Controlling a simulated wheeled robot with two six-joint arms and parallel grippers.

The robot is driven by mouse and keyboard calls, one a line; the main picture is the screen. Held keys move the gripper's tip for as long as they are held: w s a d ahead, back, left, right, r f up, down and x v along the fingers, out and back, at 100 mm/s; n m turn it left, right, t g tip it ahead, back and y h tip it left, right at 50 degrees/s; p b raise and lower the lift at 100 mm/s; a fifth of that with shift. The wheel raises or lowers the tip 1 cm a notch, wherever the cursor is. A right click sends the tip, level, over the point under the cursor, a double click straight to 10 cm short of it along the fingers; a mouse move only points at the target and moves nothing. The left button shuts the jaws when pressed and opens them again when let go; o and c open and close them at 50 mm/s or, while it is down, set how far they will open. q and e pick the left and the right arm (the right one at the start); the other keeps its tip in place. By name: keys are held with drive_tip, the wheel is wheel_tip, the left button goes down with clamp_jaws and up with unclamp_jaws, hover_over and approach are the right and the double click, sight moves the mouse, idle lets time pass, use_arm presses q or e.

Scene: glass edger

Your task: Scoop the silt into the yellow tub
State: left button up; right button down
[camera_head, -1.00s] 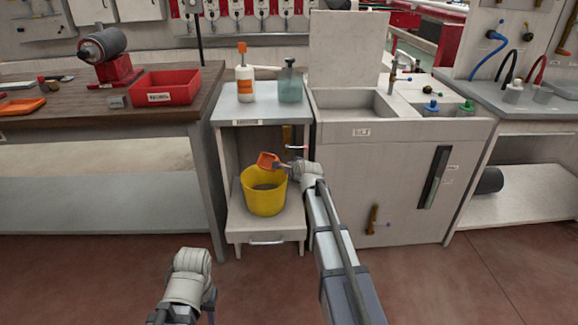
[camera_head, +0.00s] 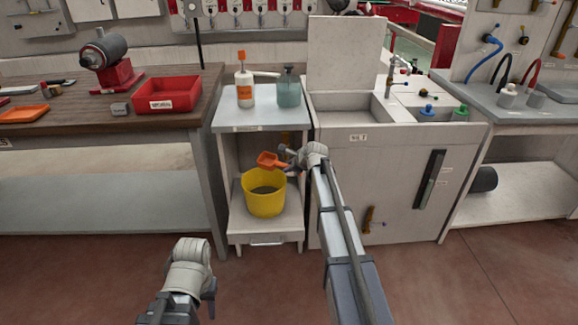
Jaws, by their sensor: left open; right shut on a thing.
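A yellow tub (camera_head: 264,203) stands on the low shelf of the small grey cabinet, with dark grey material visible inside it. An orange scoop (camera_head: 270,160) is held just above the tub's rear rim by my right gripper (camera_head: 287,158), which is shut on it. The scoop appears roughly level; I cannot see whether anything is in it. My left gripper (camera_head: 209,292) is low in the view, over the floor in front of the cabinet, apart from everything. Its fingers are partly hidden behind its wrist. The silt in the sink basin is not clearly visible.
A sink cabinet (camera_head: 376,205) with a raised lid (camera_head: 350,55) stands right of the tub's cabinet. Bottles stand on the small cabinet's top (camera_head: 262,117). A workbench with a red bin (camera_head: 167,94) is at left. The floor (camera_head: 100,270) in front is open.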

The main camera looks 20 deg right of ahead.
drive_tip(key=shift+w+d+r+m+g+y+p, duration=0.15)
drive_tip(key=shift+r+m+g+y+p, duration=0.2)
drive_tip(key=shift+r+p, duration=0.65)
drive_tip(key=shift+w+d+r+m+g+y+p, duration=0.15)
drive_tip(key=shift+r+g+y+p, duration=0.4)
drive_tip(key=shift+p, duration=0.65)
drive_tip(key=shift+r+p, duration=0.5)
drive_tip(key=shift+p, duration=0.1)
wheel_tip(320, 180, up, 16)
drive_tip(key=p, duration=1.5)
drive_tip(key=shift+p, duration=0.4)
